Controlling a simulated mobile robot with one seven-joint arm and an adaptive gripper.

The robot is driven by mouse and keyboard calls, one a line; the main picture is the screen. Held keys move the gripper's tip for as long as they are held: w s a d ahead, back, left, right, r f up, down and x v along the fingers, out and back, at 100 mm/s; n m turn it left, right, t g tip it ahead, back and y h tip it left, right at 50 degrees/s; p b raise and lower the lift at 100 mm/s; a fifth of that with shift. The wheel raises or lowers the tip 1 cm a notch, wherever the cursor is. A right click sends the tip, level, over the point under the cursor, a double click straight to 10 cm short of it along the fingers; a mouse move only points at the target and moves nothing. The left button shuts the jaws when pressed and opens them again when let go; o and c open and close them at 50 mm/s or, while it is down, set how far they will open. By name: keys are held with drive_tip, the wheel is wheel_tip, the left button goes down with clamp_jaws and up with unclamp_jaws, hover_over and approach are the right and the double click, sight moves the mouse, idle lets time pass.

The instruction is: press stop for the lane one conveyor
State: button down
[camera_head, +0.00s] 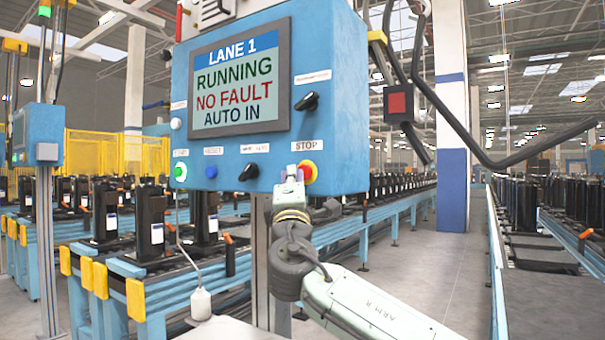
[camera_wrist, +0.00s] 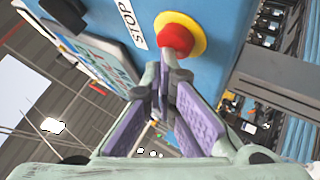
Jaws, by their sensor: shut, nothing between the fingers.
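The blue control box (camera_head: 345,130) has a screen (camera_head: 238,80) reading LANE 1, RUNNING, NO FAULT, AUTO IN. The red stop button (camera_head: 309,171) on a yellow ring sits at its lower right, under a STOP label (camera_head: 305,146). In the wrist view the red button (camera_wrist: 176,40) shows beside the STOP label (camera_wrist: 131,24). My gripper (camera_head: 291,174) is shut and empty, at the left side of the button in the head view. In the wrist view its fingertips (camera_wrist: 167,60) overlap the button's lower edge; I cannot tell whether they touch it.
The box also carries a green button (camera_head: 180,171), a blue button (camera_head: 211,172) and black knobs (camera_head: 249,171). Conveyors with black compressors (camera_head: 151,222) run behind. A second control box (camera_head: 38,137) stands at the left.

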drive_tip(key=shift+w+d, duration=0.25)
idle(0.5)
drive_tip(key=shift+s+a, duration=0.55)
drive_tip(key=shift+s, duration=0.2)
drive_tip(key=shift+s+b, duration=0.1)
drive_tip(key=shift+b, duration=0.2)
drive_tip(key=s+a, duration=0.1)
drive_tip(key=s, duration=0.1)
drive_tip(key=s+a+b, duration=0.1)
drive_tip(key=s+a, duration=0.1)
drive_tip(key=shift+w, duration=0.1)
idle(0.6)
